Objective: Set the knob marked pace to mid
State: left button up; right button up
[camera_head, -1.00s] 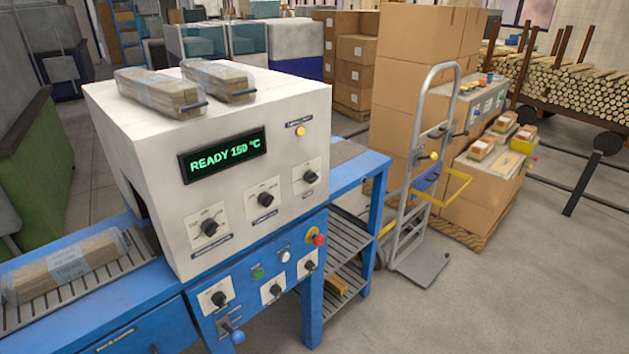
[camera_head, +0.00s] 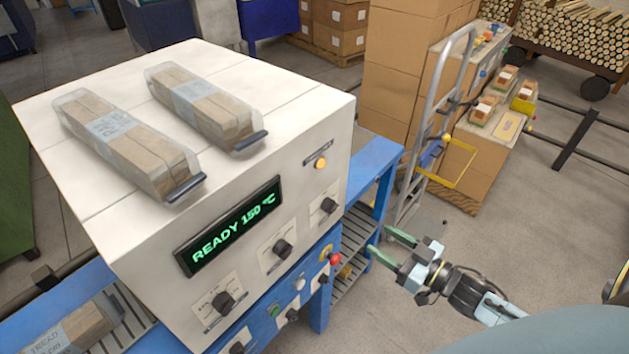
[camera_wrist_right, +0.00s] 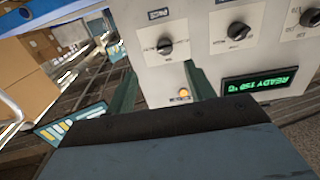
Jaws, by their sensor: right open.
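The knob marked pace (camera_head: 328,205) is the rightmost black dial on the white machine's front, right of the lit display. It also shows upside down in the right wrist view (camera_wrist_right: 165,46), where its label reads "PACE". Its scale words and exact pointer setting are too small to read. My right gripper (camera_head: 383,245) is open and empty, to the right of the machine front and apart from the knob. In the right wrist view its green fingers (camera_wrist_right: 160,84) stand either side of the knob's line, short of it. My left gripper is not in view.
The display (camera_head: 232,226) reads "READY 150 °C". Two other dials (camera_head: 282,249) (camera_head: 223,302) sit left of pace, and an orange lamp (camera_head: 320,162) sits above it. A red button (camera_head: 335,259) and more controls are below. A hand truck (camera_head: 440,130) stands to the right.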

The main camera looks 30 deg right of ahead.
aim_at(336, 209)
jog(key=shift+y, duration=0.3)
jog(key=x, duration=0.4)
jog(key=r+x, duration=0.1)
jog(key=x, duration=0.4)
jog(key=p+x, duration=0.1)
jog(key=x, duration=0.3)
jog(key=shift+w+a+r, duration=0.2)
jog(key=shift+a+r, duration=0.05)
jog(key=shift+r, duration=0.1)
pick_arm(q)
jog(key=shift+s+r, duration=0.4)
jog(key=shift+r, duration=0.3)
pick_arm(e)
jog(key=shift+c, duration=0.4)
jog(key=c, duration=0.9)
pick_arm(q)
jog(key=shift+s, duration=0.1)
